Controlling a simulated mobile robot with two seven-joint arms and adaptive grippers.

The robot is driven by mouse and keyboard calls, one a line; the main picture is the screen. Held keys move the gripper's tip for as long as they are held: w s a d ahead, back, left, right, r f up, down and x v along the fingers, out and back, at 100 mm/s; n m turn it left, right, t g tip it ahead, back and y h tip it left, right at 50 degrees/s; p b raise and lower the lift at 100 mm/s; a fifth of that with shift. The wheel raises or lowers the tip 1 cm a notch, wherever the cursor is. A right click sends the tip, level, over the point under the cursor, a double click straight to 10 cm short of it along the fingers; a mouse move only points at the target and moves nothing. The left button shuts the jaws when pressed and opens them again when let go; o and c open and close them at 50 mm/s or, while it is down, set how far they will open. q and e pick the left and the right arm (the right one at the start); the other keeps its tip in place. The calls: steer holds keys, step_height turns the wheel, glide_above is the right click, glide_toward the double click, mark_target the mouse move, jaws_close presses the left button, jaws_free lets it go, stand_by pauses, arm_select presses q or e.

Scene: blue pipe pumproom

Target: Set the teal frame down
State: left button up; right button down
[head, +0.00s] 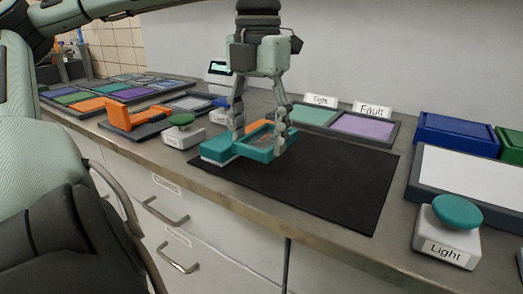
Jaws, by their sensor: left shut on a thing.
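The teal frame (253,150) is a low rectangular piece with an open middle, at the back left part of the black mat (330,180). My left gripper (260,140) comes down from above and is shut on the frame, with a finger at each side of it. Whether the frame touches the mat or hangs just above it I cannot tell. My right gripper does not show.
A button box labelled Light (447,240) stands front right, beside a white-topped tray (470,178). A tray with green and purple panels (362,126) lies behind the mat. An orange piece (133,117) and a green-topped button (180,121) stand left. The mat's front and right are clear.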

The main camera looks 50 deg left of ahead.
mark_target(261, 141)
arm_select(q)
steer(key=shift+w+d+f, duration=0.15)
steer(key=shift+d+f, duration=0.05)
steer(key=shift+f, duration=0.15)
step_height(261, 141, down, 3)
steer(key=shift+f, duration=0.2)
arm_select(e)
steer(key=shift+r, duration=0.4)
arm_select(q)
steer(key=shift+f+b, duration=0.2)
steer(key=shift+b, duration=0.1)
steer(key=o, duration=1.2)
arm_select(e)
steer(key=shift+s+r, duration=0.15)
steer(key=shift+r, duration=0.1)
